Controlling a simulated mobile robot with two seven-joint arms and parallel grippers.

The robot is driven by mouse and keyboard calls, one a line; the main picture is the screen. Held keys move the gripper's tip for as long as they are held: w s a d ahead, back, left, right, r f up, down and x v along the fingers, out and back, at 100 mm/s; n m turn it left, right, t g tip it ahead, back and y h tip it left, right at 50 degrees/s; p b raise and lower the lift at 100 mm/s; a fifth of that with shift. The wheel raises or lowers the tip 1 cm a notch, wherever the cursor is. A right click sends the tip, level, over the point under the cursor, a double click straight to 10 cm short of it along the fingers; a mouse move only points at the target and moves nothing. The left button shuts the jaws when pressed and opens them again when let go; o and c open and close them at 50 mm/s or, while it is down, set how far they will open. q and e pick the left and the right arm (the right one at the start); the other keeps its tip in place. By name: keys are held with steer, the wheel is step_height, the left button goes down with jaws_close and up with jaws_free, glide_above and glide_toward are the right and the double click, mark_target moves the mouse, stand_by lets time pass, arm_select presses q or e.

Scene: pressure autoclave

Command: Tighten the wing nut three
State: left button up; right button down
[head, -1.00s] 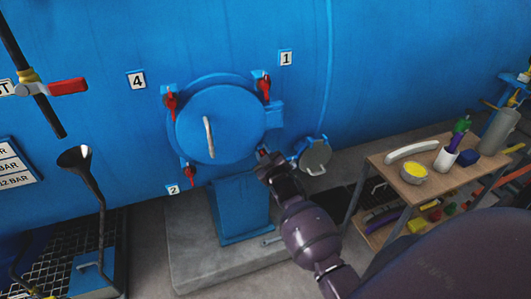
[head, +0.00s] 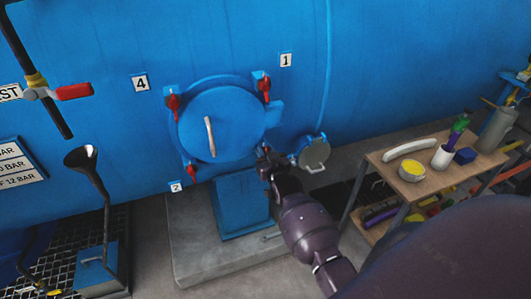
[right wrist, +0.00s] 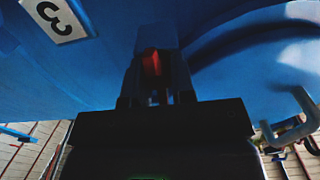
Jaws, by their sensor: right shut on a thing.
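The round blue door (head: 225,130) is closed on the big blue tank, with a pale bar handle (head: 210,137) on it. Wing nut three is the red nut (right wrist: 151,62) in the right wrist view, by the label 3 (right wrist: 54,16); in the head view my gripper hides it. My right gripper (head: 264,156) is at the door's lower right rim, shut on that nut; its dark fingers (right wrist: 156,92) stand either side of it. Other red wing nuts sit at upper left (head: 172,102), upper right (head: 264,87) and lower left (head: 191,171). My left gripper is out of view.
A blue pedestal (head: 241,207) stands below the door. A wooden-topped cart (head: 435,184) with several items is at right. A black funnel (head: 81,158) stands at left.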

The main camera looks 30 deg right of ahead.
stand_by(0.3)
steer(key=c, duration=1)
jaws_free()
steer(key=shift+o, duration=0.2)
steer(key=v, duration=1.1)
steer(key=shift+w+d, duration=0.1)
